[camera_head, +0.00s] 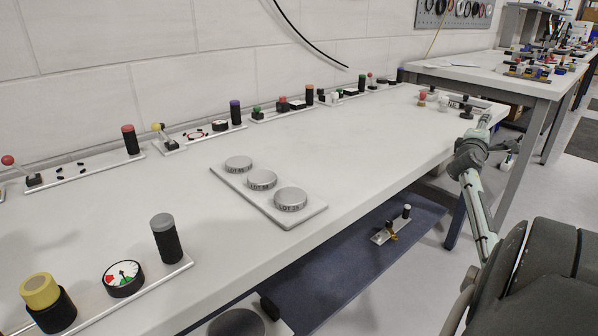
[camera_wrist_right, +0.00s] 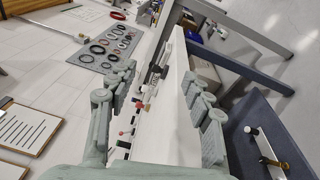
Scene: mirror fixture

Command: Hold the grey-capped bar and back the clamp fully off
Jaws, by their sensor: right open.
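A black upright bar with a grey cap (camera_head: 166,238) stands on a white rail at the front left of the bench in the head view. On the same rail are a round dial (camera_head: 123,279) with red and green sectors and a black knob with a yellow top (camera_head: 47,303). I cannot tell which part is the clamp. My right gripper (camera_wrist_right: 157,76) is open and empty between its fingers in the wrist view. In the head view my right arm is at the right, beyond the bench's edge, far from the grey-capped bar. My left gripper is not in view.
A plate with three grey discs (camera_head: 318,214) lies mid-bench. Several fixtures with coloured caps line the wall. A small fixture (camera_head: 383,236) with a grey-topped black post sits on the blue lower shelf (camera_head: 345,262). The bench top (camera_head: 345,140) is clear between these.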

